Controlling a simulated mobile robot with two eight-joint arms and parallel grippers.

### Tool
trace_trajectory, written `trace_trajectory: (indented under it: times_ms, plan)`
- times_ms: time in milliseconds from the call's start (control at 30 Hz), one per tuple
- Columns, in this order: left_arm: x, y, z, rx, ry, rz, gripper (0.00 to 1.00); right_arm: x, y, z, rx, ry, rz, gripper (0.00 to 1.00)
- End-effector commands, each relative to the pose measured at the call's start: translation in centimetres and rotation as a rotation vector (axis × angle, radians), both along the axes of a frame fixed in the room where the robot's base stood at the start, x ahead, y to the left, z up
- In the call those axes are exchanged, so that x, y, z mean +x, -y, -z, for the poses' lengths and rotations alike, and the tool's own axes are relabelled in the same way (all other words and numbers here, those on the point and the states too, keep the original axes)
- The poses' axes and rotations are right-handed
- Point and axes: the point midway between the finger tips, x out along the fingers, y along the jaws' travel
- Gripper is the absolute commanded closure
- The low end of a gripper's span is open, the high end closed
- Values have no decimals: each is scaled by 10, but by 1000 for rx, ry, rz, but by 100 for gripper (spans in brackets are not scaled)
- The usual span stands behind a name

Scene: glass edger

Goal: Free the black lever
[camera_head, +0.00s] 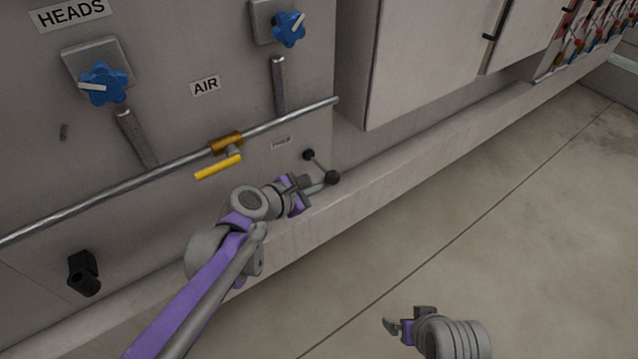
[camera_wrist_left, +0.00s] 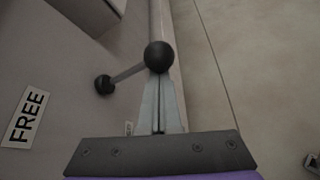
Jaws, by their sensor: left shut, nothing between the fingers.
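The black lever is a thin grey rod with a round black ball (camera_head: 331,177) at its end and a black hub (camera_head: 309,155) on the grey panel. It slants down and right from the hub in the head view. In the left wrist view the ball (camera_wrist_left: 158,56) is straight ahead of the fingertips, and the hub (camera_wrist_left: 104,84) is to its left. My left gripper (camera_head: 315,183) is shut and empty, its tips right at the ball. I cannot tell whether they touch. My right gripper (camera_head: 398,328) hangs over the floor at lower right; its opening is unclear.
A FREE label (camera_wrist_left: 27,117) is on the panel beside the lever. A yellow valve handle (camera_head: 218,167) sits on a metal pipe (camera_head: 120,197) to the left. A ledge (camera_head: 400,160) runs along the panel's foot. The floor (camera_head: 520,220) at right is clear.

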Motion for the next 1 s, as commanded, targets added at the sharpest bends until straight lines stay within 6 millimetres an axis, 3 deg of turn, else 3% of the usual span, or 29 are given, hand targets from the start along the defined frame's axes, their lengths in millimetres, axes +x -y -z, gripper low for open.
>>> trace_trajectory:
  times_ms: [133,400,1000]
  plan:
    - [1,-1,-13,-79,-108,-1,100,1,0,-12,0,4,0,3]
    - [2,-1,-28,-75,-101,0,100,2,0,-24,0,8,0,3]
    - [6,-4,-38,-74,-100,-1,100,3,0,-32,0,10,0,3]
